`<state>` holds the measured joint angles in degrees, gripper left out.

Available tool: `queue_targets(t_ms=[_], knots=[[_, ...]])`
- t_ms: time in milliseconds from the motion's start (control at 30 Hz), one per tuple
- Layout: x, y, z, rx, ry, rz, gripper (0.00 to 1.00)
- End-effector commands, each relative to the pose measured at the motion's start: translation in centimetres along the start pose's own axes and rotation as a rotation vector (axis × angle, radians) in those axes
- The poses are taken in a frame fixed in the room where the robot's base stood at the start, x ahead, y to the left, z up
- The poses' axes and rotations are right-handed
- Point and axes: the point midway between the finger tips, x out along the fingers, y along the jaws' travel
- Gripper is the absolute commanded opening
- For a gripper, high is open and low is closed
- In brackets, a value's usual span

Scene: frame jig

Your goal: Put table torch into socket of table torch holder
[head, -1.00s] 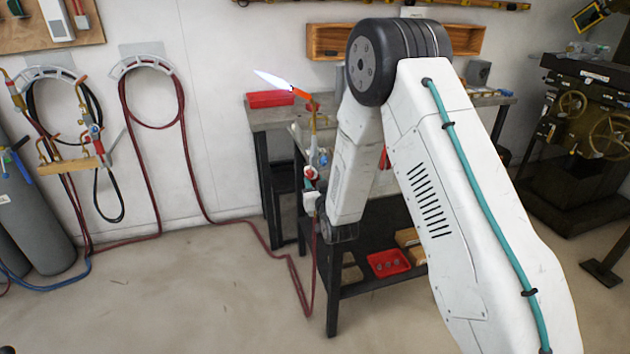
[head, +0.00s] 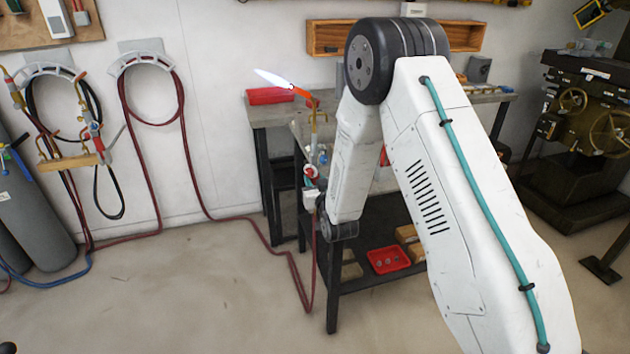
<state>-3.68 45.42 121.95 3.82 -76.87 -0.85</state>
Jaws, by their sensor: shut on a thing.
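The table torch (head: 311,150) is lit and stands roughly upright in front of the left end of the workbench. Its tip glows orange and a pale blue-white flame points up and left. It has a red valve, a blue valve and brass tubing, and a red hose hangs below it. My gripper (head: 311,190) is shut on the torch's lower part, left of my wrist. The fingers are small and partly hidden. I cannot make out the table torch holder or its socket for certain; my arm covers much of the bench.
A lower shelf holds another red tray (head: 388,260). Hoses hang on wall hooks at left, beside a wall-mounted torch (head: 92,130) and grey cylinders (head: 28,215). A machine (head: 590,120) stands at right. Floor at front left is clear.

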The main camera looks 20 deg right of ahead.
Motion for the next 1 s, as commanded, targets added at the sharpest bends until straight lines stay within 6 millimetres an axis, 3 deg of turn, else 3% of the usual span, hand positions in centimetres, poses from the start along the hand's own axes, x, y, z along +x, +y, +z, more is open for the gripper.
queue_targets(t_ms=[667,700,767,1000], knots=[[0.06,0.00,0.66,0.000,0.003,0.000,0.02],[0.06,0.00,0.63,0.000,0.003,0.000,0.40],[0.05,0.00,0.64,0.000,0.003,0.000,0.54],[-0.04,0.00,0.83,0.000,-0.002,0.000,0.54]])
